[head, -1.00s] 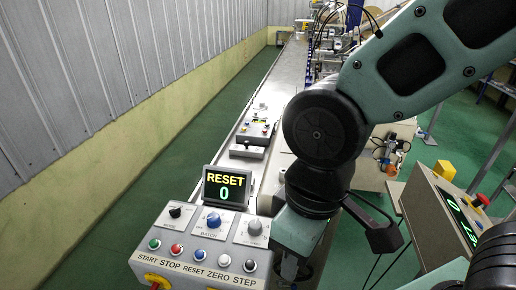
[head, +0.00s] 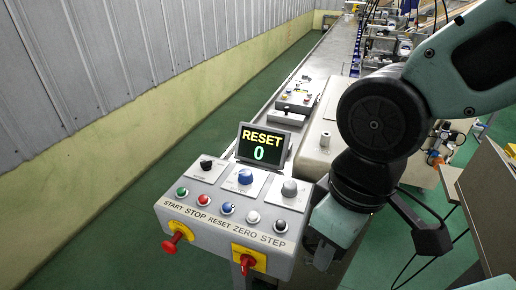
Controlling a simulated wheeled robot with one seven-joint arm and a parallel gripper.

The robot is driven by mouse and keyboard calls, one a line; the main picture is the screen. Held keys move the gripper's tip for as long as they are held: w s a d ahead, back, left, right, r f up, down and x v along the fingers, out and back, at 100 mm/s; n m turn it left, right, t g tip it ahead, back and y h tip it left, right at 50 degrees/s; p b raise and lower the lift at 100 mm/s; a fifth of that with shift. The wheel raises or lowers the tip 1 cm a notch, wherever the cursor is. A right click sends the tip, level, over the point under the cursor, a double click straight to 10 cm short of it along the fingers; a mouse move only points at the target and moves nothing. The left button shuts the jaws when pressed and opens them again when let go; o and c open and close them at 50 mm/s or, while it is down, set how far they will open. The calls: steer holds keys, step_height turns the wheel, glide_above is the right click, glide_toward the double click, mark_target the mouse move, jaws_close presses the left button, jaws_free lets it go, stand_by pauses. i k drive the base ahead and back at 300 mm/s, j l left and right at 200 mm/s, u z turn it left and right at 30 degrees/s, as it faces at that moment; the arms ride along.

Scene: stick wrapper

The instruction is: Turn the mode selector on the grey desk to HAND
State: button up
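The grey desk (head: 212,236) stands at the lower centre-left of the head view, with a sloping top. It carries three knobs in a row on light plates: a black knob (head: 206,164), a blue knob (head: 245,176) and a grey knob (head: 289,188). The plate labels are too small to read, so I cannot tell which knob is the mode selector or where it points. My gripper (head: 322,256) is at the lower end of my arm, just right of the desk and apart from the knobs. Its fingers are mostly hidden and their opening does not show.
A screen (head: 262,146) reading RESET 0 stands behind the knobs. Several push buttons (head: 228,208) line the front, above two red handles on yellow plates (head: 249,258). A small control box (head: 299,100) sits farther back on the long bench. Green floor lies open at left.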

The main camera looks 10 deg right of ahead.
mark_target(206, 166)
steer(key=i+j, duration=0.15)
steer(key=j, duration=0.4)
steer(key=i+j, duration=0.15)
steer(key=j, duration=0.35)
steer(key=i+j, duration=0.15)
steer(key=j, duration=0.4)
steer(key=i+j, duration=0.15)
steer(key=j, duration=0.35)
steer(key=i+j, duration=0.15)
steer(key=j, duration=0.4)
steer(key=i+j, duration=0.2)
steer(key=j, duration=0.35)
steer(key=i+j+z, duration=0.1)
steer(key=j, duration=0.4)
steer(key=i+j, duration=0.15)
steer(key=j, duration=0.4)
steer(key=j+z, duration=0.1)
steer(key=z, duration=0.4)
steer(key=j+z, duration=0.1)
steer(key=z, duration=0.35)
steer(key=j+z, duration=0.1)
steer(key=z, duration=0.4)
steer(key=j+z, duration=0.1)
steer(key=z, duration=0.35)
